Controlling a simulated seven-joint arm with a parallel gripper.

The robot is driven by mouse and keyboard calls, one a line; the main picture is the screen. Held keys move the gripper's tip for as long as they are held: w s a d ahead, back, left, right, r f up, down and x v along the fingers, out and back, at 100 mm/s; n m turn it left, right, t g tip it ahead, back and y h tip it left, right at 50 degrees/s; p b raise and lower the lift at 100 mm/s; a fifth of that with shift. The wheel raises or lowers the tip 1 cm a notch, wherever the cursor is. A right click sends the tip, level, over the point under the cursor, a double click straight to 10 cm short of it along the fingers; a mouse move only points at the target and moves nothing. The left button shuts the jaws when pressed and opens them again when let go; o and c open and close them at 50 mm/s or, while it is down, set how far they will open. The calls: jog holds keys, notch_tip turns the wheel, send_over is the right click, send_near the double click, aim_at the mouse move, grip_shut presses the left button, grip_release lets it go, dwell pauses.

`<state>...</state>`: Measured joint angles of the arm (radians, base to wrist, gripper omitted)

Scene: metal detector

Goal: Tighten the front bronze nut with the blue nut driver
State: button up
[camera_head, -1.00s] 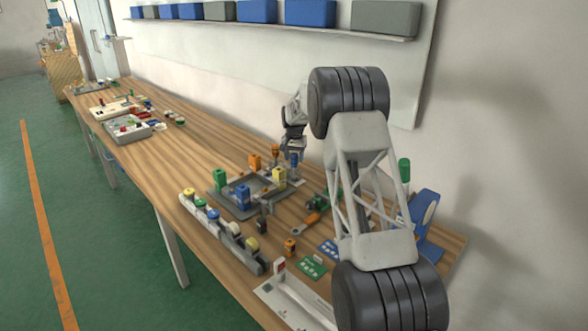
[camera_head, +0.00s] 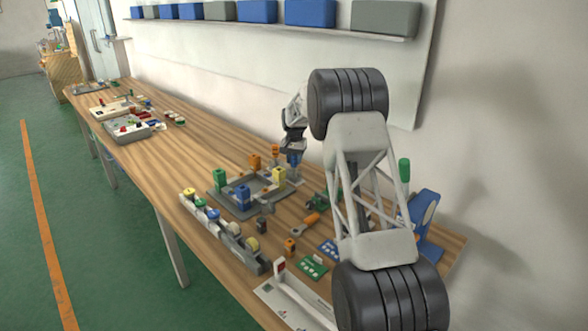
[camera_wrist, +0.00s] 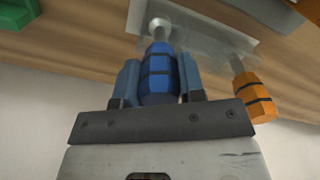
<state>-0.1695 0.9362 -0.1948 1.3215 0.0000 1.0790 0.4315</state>
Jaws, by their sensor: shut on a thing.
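The blue nut driver (camera_wrist: 159,75) has a blue handle with dark bands and a metal shaft. My gripper (camera_wrist: 160,80) is shut on this handle, one finger on each side. The shaft runs down to a grey, partly see-through holder (camera_wrist: 205,40), with its tip at a pale round spot there; I cannot tell whether it is still seated. In the head view, my gripper (camera_head: 294,152) and the blue driver (camera_head: 295,160) are at the back of the bench, near the wall. I cannot make out the front bronze nut in either view.
An orange driver (camera_wrist: 254,95) stands close beside the blue one. A grey frame (camera_head: 228,206) with coloured blocks at its corners lies in front. A tray of coloured rolls (camera_head: 225,233) and an orange-handled tool (camera_head: 311,218) lie nearer. My arm hides part of the right bench.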

jog(key=shift+r, duration=0.15)
jog(key=shift+r, duration=2.1)
jog(key=shift+r, duration=0.15)
jog(key=shift+s+d+r, duration=0.45)
jog(key=shift+d, duration=0.05)
jog(key=shift+c, duration=0.8)
jog(key=s+d+r+n, duration=0.2)
jog(key=s+d+r, duration=0.4)
jog(key=s+d, duration=0.45)
jog(key=s+d+r+n, duration=0.1)
jog(key=s+d+r, duration=0.55)
jog(key=s, duration=0.65)
jog(key=w+a+f+m, duration=0.1)
jog(key=w+a+f, duration=0.1)
jog(key=a, duration=1.2)
jog(key=w+a+f+m, duration=0.1)
jog(key=w+a+f, duration=0.1)
jog(key=a, duration=1.2)
jog(key=w+a+f+m, duration=0.1)
jog(key=w+a, duration=0.3)
jog(key=a, duration=1)
jog(key=shift+w+a+f, duration=0.25)
jog(key=shift+f, duration=0.6)
